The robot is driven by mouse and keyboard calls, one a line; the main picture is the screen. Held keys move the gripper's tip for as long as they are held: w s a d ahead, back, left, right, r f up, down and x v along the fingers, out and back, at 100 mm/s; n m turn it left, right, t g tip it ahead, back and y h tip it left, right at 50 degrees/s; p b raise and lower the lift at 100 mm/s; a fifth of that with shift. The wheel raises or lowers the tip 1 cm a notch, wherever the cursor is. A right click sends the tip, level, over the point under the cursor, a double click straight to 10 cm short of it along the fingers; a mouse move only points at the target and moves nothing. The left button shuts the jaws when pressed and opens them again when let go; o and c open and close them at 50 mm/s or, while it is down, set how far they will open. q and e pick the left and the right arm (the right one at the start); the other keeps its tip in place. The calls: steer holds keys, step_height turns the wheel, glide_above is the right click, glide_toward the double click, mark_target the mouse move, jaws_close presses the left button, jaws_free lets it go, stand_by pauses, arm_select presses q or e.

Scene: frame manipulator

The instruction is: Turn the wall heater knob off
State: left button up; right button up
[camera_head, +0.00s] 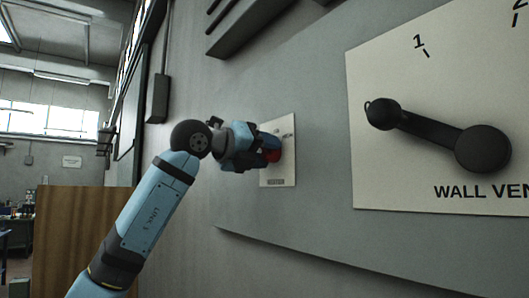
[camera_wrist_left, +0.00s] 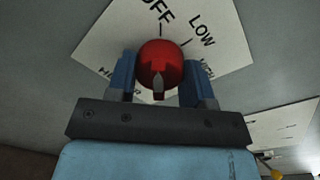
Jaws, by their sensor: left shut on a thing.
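The red heater knob (camera_head: 273,156) sits on a small cream plate (camera_head: 283,178) on the grey wall, mostly hidden by my gripper in the head view. My left gripper (camera_head: 266,150) reaches it from the left. In the left wrist view the round red knob (camera_wrist_left: 160,60) is between the two blue fingers of my left gripper (camera_wrist_left: 159,80), which is shut on it. A grey pointer mark shows on the knob. The cream plate (camera_wrist_left: 90,50) reads OFF and LOW beyond the knob; another label is partly hidden by a finger. My right gripper is not in view.
A larger cream wall vent panel (camera_head: 400,180) with a black lever (camera_head: 435,130) is on the wall to the right. A dark rail (camera_head: 255,25) juts out above. A wooden panel (camera_head: 70,240) stands at the lower left.

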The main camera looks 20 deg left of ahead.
arm_select(q)
steer(key=o, duration=0.9)
steer(key=shift+a, duration=0.1)
steer(key=shift+s+a, duration=0.15)
steer(key=shift+s, duration=0.1)
steer(key=b+v, duration=0.3)
steer(key=v, duration=1)
steer(key=shift+s, duration=0.1)
